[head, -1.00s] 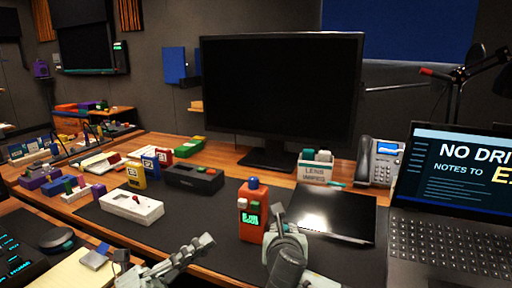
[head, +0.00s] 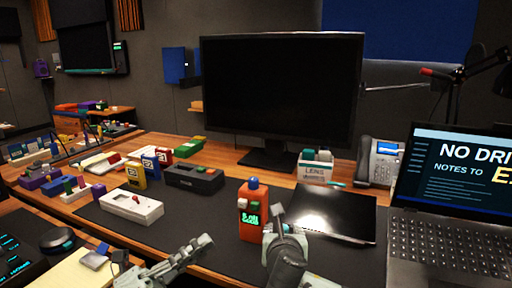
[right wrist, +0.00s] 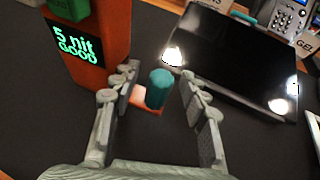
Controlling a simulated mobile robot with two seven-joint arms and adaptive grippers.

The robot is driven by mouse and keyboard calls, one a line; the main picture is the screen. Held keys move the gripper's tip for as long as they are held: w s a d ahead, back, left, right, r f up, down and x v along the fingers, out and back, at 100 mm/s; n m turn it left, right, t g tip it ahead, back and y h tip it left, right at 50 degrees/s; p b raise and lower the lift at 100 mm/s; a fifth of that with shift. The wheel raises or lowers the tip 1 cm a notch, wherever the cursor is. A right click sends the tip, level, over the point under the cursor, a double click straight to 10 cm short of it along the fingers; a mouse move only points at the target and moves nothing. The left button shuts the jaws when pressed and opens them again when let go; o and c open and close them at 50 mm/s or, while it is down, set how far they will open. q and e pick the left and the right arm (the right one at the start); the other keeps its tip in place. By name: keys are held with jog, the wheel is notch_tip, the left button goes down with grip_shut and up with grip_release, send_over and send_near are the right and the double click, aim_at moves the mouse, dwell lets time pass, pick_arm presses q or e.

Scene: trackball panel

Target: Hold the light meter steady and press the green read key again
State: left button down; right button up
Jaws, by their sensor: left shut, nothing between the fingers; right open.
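The orange light meter (head: 253,212) stands upright on the dark desk mat, with a blue dome on top and a lit green display reading about "5 nit GOOD". Its orange body also shows at the left of the right wrist view (right wrist: 107,38). A teal-green cylinder (right wrist: 159,88), probably the read key, stands on a small orange base beside it. My right gripper (right wrist: 157,85) is open, its fingers on either side of that cylinder with visible gaps. In the head view it is right beside the meter. My left gripper (head: 205,243) is shut and empty, left of the meter and apart from it.
A dark flat panel (head: 322,213) lies right of the meter, with a lens wipes box (head: 314,173) behind it. A laptop (head: 455,190) is at the right. A white device (head: 131,206) and a yellow meter (head: 136,176) stand left. Clear mat lies between the white device and the meter.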

jog(key=v, duration=1.1)
jog(key=shift+s, duration=0.25)
jog(key=shift+o, duration=0.3)
jog(key=shift+o, duration=1.2)
jog(key=v, duration=0.6)
